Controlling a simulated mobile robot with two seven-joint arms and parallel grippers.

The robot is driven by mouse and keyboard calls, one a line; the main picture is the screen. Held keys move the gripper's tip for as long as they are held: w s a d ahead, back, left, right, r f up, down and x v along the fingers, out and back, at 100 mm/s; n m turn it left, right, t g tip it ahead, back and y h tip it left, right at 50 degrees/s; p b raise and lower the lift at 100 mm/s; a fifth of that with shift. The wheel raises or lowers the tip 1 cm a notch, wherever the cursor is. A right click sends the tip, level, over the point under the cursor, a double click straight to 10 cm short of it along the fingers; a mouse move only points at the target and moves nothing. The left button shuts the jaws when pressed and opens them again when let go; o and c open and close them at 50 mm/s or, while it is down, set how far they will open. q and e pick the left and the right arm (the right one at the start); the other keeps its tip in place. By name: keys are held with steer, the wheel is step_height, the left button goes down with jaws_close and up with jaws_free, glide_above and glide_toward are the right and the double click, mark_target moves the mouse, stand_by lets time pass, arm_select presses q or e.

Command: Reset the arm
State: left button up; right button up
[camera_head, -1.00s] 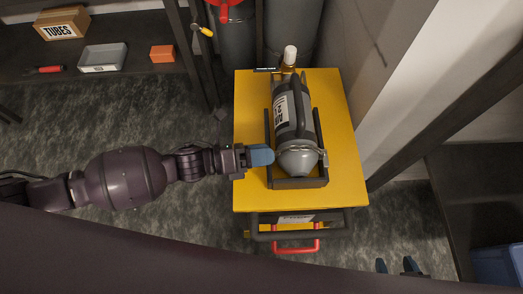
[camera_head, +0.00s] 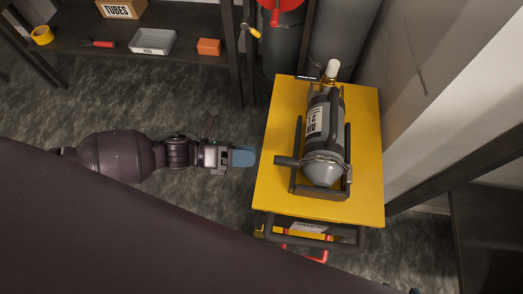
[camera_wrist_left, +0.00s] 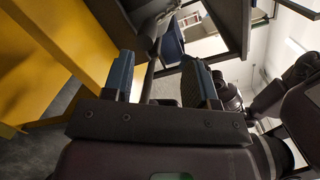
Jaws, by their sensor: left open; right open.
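My left gripper (camera_head: 243,157) is in the head view, empty, just left of the yellow cart (camera_head: 367,190). Its two blue fingers stand apart in the left wrist view (camera_wrist_left: 157,78), with nothing gripped between them. A grey gas cylinder (camera_head: 325,120) with a white label lies in a dark cradle (camera_head: 320,193) on the cart. A dark stub (camera_head: 287,161) sticks out from the cylinder's lower end towards my left gripper; the two are apart. Only a sliver of my right gripper (camera_head: 413,291) shows at the bottom edge of the head view.
The cart has a dark front handle (camera_head: 345,244) and a red part below it. A shelf at the back left holds a TUBES box (camera_head: 120,9), a grey tray (camera_head: 152,41) and an orange block (camera_head: 208,47). Large grey cylinders stand behind the cart. Bare floor lies left of it.

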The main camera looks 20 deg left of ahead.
arm_select(q)
steer(key=shift+s+a, duration=0.15)
steer(key=shift+a, duration=0.15)
stand_by(0.4)
